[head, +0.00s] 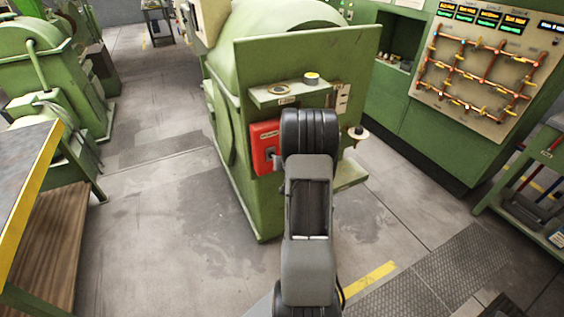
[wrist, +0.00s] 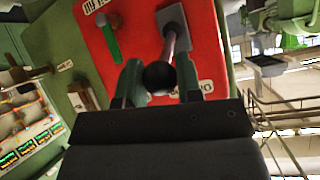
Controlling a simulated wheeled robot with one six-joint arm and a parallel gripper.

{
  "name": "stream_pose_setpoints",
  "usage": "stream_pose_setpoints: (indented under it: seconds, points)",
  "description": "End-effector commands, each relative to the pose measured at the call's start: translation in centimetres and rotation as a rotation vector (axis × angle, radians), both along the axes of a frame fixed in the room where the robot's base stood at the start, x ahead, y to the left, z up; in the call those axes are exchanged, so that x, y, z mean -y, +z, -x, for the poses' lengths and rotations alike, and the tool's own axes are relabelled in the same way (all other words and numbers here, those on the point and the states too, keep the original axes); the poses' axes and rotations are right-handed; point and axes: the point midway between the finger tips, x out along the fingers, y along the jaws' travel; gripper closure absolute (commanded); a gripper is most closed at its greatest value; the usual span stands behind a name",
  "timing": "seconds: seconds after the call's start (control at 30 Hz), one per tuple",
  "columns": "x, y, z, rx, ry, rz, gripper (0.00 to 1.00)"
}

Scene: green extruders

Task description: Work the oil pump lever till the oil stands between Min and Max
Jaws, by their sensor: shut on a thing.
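The red oil pump box (head: 264,150) is on the front of the green machine, partly hidden by my arm in the head view. In the wrist view the red panel (wrist: 140,48) fills the upper middle. The lever (wrist: 170,45) runs from a grey mount to a dark ball knob (wrist: 159,76). My gripper (wrist: 160,80) is shut on this knob, one finger on each side. My gripper is hidden in the head view.
A small green shelf (head: 290,93) with round fittings juts out above the red box. A control panel with orange pipework (head: 480,75) stands right. A yellow-edged bench (head: 30,190) is at left. Grey floor (head: 165,220) is clear between.

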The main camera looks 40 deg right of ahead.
Motion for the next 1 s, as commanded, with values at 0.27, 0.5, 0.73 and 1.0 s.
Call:
stream_pose_setpoints:
  seconds: [0.27,0.5,0.73,1.0]
  points:
    - [0.1,0.4,-0.2,0.010,0.003,0.005,0.57]
    - [0.0,0.2,-0.1,0.005,0.001,0.002,0.42]
    - [-0.1,0.4,0.2,0.004,0.001,0.002,0.42]
    - [-1.5,2.9,3.5,0.006,0.000,0.004,0.42]
